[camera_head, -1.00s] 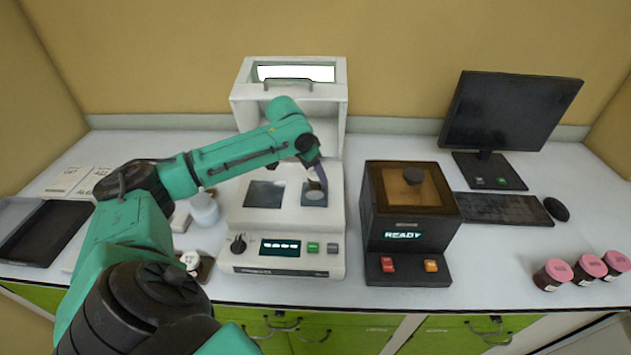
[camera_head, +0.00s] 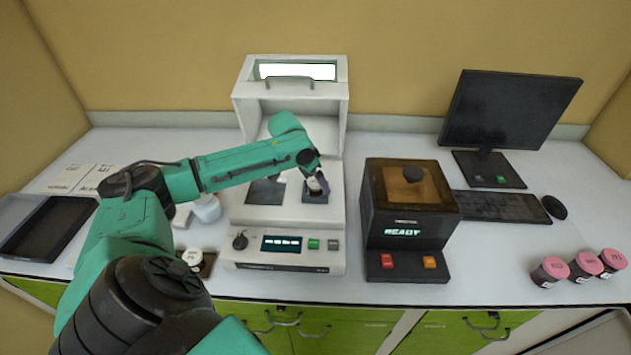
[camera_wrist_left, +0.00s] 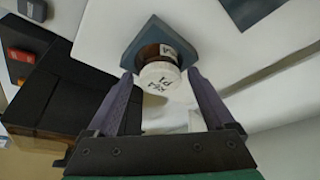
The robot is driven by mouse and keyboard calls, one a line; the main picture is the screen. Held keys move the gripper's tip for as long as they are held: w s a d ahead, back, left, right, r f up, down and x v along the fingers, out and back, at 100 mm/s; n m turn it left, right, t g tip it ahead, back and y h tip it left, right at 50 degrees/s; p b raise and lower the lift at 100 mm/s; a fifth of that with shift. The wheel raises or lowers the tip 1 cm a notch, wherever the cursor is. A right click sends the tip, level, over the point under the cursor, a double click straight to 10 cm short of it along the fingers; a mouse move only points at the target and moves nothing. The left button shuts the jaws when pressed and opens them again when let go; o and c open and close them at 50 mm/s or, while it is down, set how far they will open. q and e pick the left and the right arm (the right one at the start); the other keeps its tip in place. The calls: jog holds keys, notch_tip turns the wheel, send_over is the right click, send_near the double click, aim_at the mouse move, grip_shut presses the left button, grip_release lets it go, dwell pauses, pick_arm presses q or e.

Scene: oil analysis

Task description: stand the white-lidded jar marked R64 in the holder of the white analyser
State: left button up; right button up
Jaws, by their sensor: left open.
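The white analyser (camera_head: 287,216) stands mid-bench with its hood raised. In the left wrist view, the jar (camera_wrist_left: 158,80) has a white lid printed "R64 P1" and a brown body. It stands at the blue-grey square holder (camera_wrist_left: 147,32), which is on the right of the analyser's deck in the head view (camera_head: 316,198). I cannot tell how deep the jar's base sits. My left gripper (camera_head: 317,184) is at the jar. In the left wrist view its open fingers (camera_wrist_left: 160,78) are on either side of the lid, with gaps showing. My right gripper is out of view.
A dark box instrument reading "READY" (camera_head: 408,218) stands close on the analyser's right. Pink-lidded jars (camera_head: 586,264) stand at the right front. A monitor (camera_head: 510,115) is behind. A white tub (camera_head: 206,208) and a black tray (camera_head: 45,228) are on the left.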

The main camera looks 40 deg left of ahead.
pick_arm(q)
jog(key=b+v, duration=0.2)
jog(key=v, duration=0.9)
jog(key=shift+r, duration=0.4)
jog(key=shift+s, duration=0.1)
